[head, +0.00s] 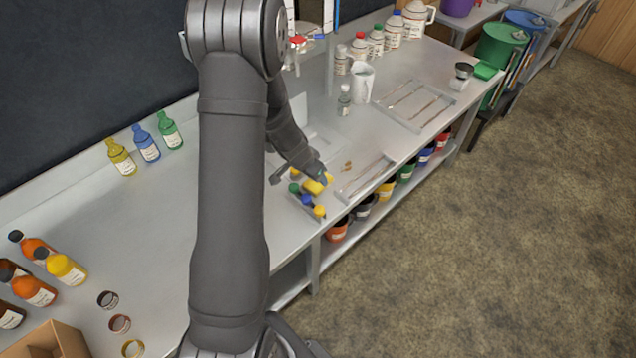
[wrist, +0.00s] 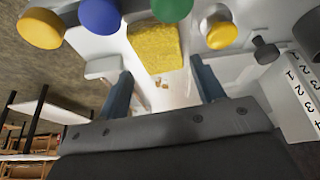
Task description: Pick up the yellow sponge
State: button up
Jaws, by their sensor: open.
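The yellow sponge (head: 313,187) is a small block on the metal bench, just beyond my arm in the head view. In the wrist view the sponge (wrist: 155,46) shows its rough yellow face at the top middle. My gripper (wrist: 162,84) is open, with its two blue-grey fingers apart and nothing between them but bench in the picture. The sponge appears ahead of the gap between the fingers. I cannot tell how far the fingers are from it. In the head view my gripper (head: 322,175) is small and close to the sponge, and its fingers are partly hidden.
Round yellow (wrist: 40,28), blue (wrist: 100,16) and green (wrist: 171,9) knobs stand close around the sponge, with another yellow one (wrist: 220,33) on its other side. A shallow tray (head: 366,178) lies to the right. Bottles (head: 147,144) stand along the back left.

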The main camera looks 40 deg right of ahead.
jog(key=shift+x, duration=2.5)
jog(key=shift+a, duration=0.1)
jog(key=c, duration=0.6)
jog(key=shift+r, duration=0.7)
notch_tip(320, 180, up, 2)
jog(key=shift+r, duration=0.2)
jog(key=s+r, duration=0.2)
jog(key=s, duration=0.2)
jog(key=s+r, duration=0.2)
jog(key=s, duration=0.1)
jog(key=s+d+r, duration=0.1)
jog(key=s+r, duration=0.2)
jog(key=s, duration=0.1)
jog(key=shift+s, duration=0.35)
